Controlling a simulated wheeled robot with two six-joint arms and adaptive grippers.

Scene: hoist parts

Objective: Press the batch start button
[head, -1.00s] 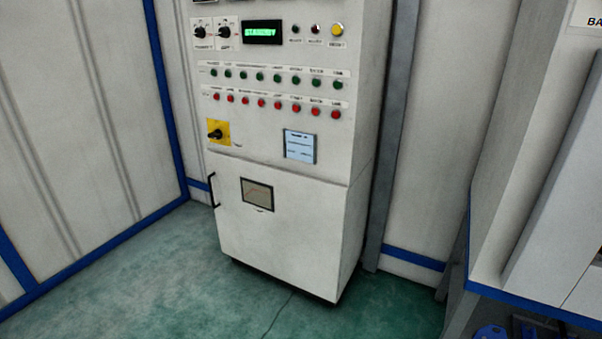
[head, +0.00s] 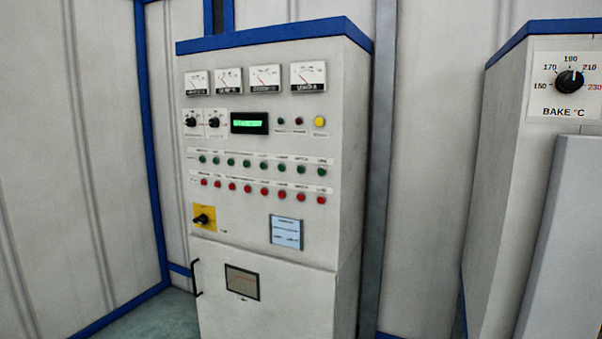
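A tall white control cabinet (head: 270,220) with a blue top edge stands ahead in the head view. It carries a row of green buttons (head: 247,162) above a row of red buttons (head: 249,188). Their labels are too small to read, so I cannot tell which one is batch start. A green-lit display (head: 249,123) sits above the buttons, with a yellow button (head: 320,121) to its right. Neither of my grippers is in view.
Gauges (head: 228,81), black selector knobs (head: 191,122) and a yellow-backed rotary switch (head: 204,217) are on the cabinet. At right stands another white unit with a BAKE °C dial (head: 569,81). Panelled walls enclose the back. A bit of green floor (head: 170,318) shows at lower left.

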